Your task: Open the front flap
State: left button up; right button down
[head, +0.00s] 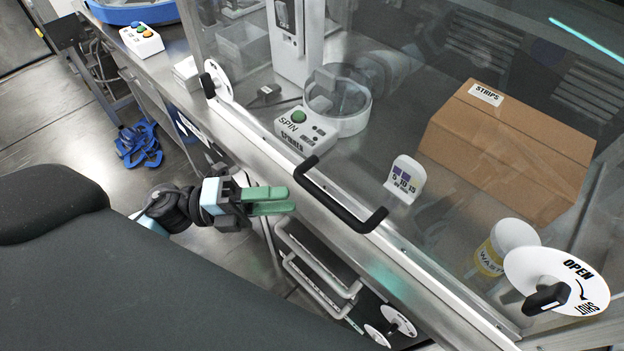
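The front flap is a clear panel (400,150) with a metal lower rim and a black bar handle (340,205). It appears down, covering the front of the enclosure. At its right end is a white round dial (535,268) marked OPEN and SHUT, with a black knob. A similar white dial with a black knob (210,86) is at the left end, seen edge-on. My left gripper (282,201) has green fingers pointing right, close together, left of the handle and apparently apart from it. Whether the fingers meet is unclear. My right gripper is out of view.
Behind the panel are a spinner (308,132), a cardboard STRIPS box (510,150), a small numbered sign (405,178) and a waste tub (500,248). White-handled drawers (318,285) sit below the bench edge. A button box (141,40) stands at the upper left.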

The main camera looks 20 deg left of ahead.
aim_at(323, 195)
pick_arm(q)
jog(key=p+x, duration=0.1)
jog(key=x, duration=0.5)
jog(key=shift+d+r+p, duration=0.25)
jog(key=shift+p, duration=0.1)
jog(key=shift+w+d, duration=0.35)
jog(key=shift+d, duration=0.3)
jog(key=shift+c, duration=0.4)
grip_shut()
